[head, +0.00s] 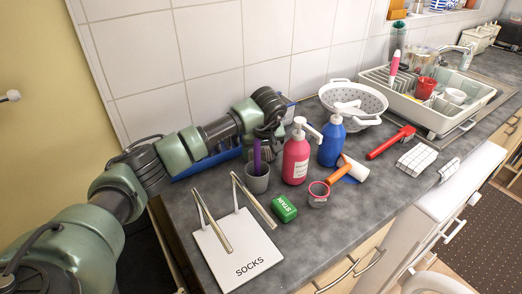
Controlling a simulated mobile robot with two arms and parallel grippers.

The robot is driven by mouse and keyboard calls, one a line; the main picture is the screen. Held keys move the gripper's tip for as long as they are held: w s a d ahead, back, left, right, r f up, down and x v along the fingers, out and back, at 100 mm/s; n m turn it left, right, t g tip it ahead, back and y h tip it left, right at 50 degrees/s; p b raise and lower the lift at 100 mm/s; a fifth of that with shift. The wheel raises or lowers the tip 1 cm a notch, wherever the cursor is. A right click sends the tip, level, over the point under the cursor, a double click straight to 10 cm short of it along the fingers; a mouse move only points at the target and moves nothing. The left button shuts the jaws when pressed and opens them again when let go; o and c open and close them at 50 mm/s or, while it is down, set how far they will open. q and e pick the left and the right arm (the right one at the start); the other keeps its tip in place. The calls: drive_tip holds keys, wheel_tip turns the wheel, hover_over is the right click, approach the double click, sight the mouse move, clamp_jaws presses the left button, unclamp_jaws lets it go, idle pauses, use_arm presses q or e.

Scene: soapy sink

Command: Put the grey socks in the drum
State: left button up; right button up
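A white board marked SOCKS (238,252) lies at the near end of the worktop, with two metal bars (212,222) rising over it. I see no socks on the bars or the board. No grey socks and no drum can be made out in this view. My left arm reaches in from the left over the worktop. Its end, with my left gripper (262,148), is by the wall, behind the grey cup and the red bottle. Its fingers are mostly hidden, so I cannot tell whether they are open. My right gripper is out of view.
A grey cup (257,182), red pump bottle (296,160), blue pump bottle (331,145), green STAIN box (284,209) and small pink cup (318,194) crowd the worktop. A white colander (372,98) and dish rack (455,118) stand farther back. Worktop near the front edge is partly clear.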

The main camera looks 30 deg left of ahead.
use_arm(q)
drive_tip(key=o, duration=1.4)
drive_tip(key=shift+c, duration=0.2)
